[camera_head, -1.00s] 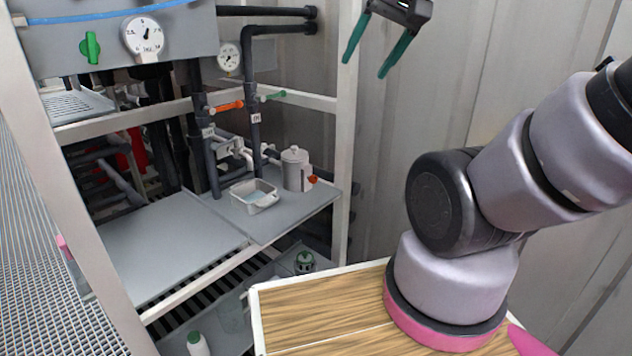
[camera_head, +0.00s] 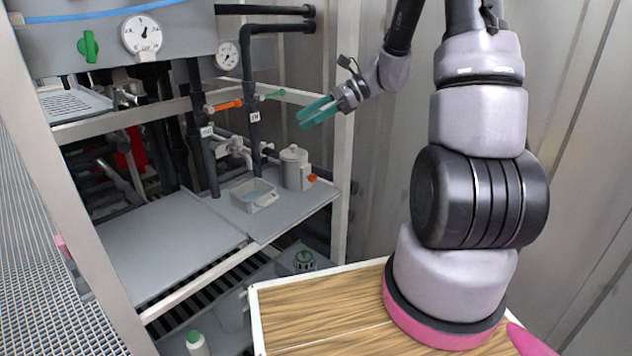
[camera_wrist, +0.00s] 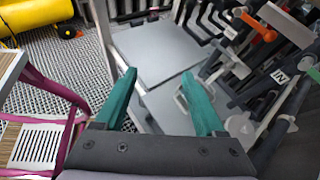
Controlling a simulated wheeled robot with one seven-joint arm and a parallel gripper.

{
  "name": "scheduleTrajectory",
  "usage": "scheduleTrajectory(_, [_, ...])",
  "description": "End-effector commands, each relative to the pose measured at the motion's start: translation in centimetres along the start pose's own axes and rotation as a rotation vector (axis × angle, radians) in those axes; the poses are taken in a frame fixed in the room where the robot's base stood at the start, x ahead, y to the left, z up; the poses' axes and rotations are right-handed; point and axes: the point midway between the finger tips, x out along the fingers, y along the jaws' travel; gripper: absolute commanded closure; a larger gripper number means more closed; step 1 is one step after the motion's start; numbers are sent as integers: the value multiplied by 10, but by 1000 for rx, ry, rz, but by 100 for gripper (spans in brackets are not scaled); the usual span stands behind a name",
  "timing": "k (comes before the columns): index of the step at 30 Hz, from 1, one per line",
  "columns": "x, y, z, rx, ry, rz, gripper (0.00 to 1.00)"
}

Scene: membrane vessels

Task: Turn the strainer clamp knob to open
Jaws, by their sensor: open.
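A grey lidded canister (camera_head: 295,168), which looks like the strainer, stands on the right end of the grey shelf. A small orange-red knob (camera_head: 312,178) sits on its right side; I take this as the clamp knob. My gripper (camera_head: 302,119) has teal fingers and is above the canister in the head view, apart from it, pointing left. In the wrist view my gripper (camera_wrist: 160,75) is open with nothing between the fingers. A pale round shape at the right there may be the canister (camera_wrist: 238,125); the knob cannot be made out in that view.
A small tub (camera_head: 253,196) stands left of the canister. Pipes carry an orange handle (camera_head: 228,105) and a green handle (camera_head: 272,95) above the shelf. A white frame post (camera_head: 345,150) stands right of the shelf. The shelf's left part (camera_head: 170,245) is bare.

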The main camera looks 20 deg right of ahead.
Motion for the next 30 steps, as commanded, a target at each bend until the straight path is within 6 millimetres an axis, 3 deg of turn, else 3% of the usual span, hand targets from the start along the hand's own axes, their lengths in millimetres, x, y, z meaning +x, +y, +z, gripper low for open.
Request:
scheduleTrajectory(1, [5,-12,-18,87,-53,-21,28])
scheduleTrajectory(8, [21,-64,-94,458,-306,-162,28])
scheduleTrajectory(12, [26,-88,-154,680,-459,-266,28])
scheduleTrajectory(16, [31,-101,-217,876,-596,-375,28])
scheduleTrajectory(21, [35,-104,-289,1079,-740,-505,28])
scheduleTrajectory(25, [37,-101,-323,1164,-803,-570,28])
scheduleTrajectory(30, [40,-103,-335,1197,-828,-597,28])
